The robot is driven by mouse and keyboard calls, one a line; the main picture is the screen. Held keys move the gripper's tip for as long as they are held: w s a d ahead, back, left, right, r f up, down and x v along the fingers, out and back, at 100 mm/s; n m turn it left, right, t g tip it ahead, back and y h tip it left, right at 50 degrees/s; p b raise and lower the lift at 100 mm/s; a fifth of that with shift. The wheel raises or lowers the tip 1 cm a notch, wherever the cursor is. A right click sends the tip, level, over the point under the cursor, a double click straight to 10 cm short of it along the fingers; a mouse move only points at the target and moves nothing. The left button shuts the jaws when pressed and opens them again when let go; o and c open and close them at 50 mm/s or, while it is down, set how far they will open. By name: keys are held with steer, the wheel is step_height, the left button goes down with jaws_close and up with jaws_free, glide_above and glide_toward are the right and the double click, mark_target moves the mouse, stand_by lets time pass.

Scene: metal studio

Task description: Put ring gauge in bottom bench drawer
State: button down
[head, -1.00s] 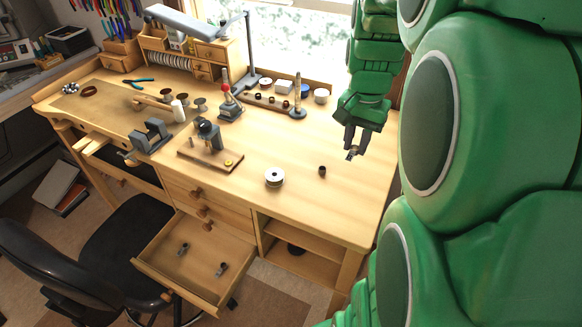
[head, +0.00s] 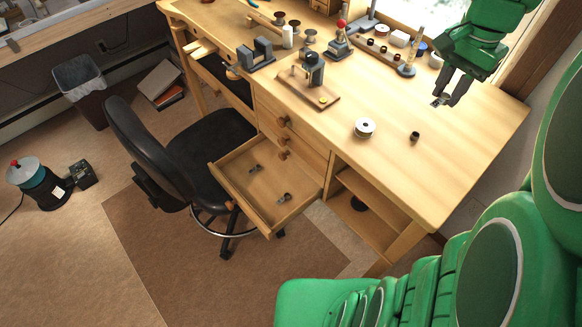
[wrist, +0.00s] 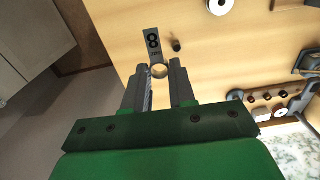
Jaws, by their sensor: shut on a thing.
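My gripper (head: 447,94) is above the right part of the bench top, shut on the ring gauge (head: 437,102). The bottom bench drawer (head: 290,172) is pulled out, below and left of my gripper. Two small metal-and-dark pieces lie apart inside it, with bare floor around them.
A black office chair (head: 150,150) stands close at the drawer's left. A white spool (head: 365,127) and a small dark cylinder (head: 415,136) stand on the bench near my gripper. Open shelves (head: 375,205) are right of the drawer.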

steer(key=s+a, duration=0.3)
steer(key=a, duration=2.8)
glide_above(271, 184)
steer(key=s, duration=0.1)
steer(key=f, duration=4.6)
steer(key=shift+s+d+f, duration=0.15)
steer(key=shift+d, duration=0.25)
steer(key=shift+w+a+f, duration=0.2)
steer(key=shift+w+f, duration=0.2)
steer(key=shift+f, duration=0.1)
steer(key=shift+w+a+f, duration=0.2)
steer(key=shift+w+f, duration=0.15)
steer(key=shift+f, duration=1.6)
steer(key=c, duration=0.9)
jaws_free()
steer(key=shift+f, duration=0.1)
steer(key=shift+c, duration=0.2)
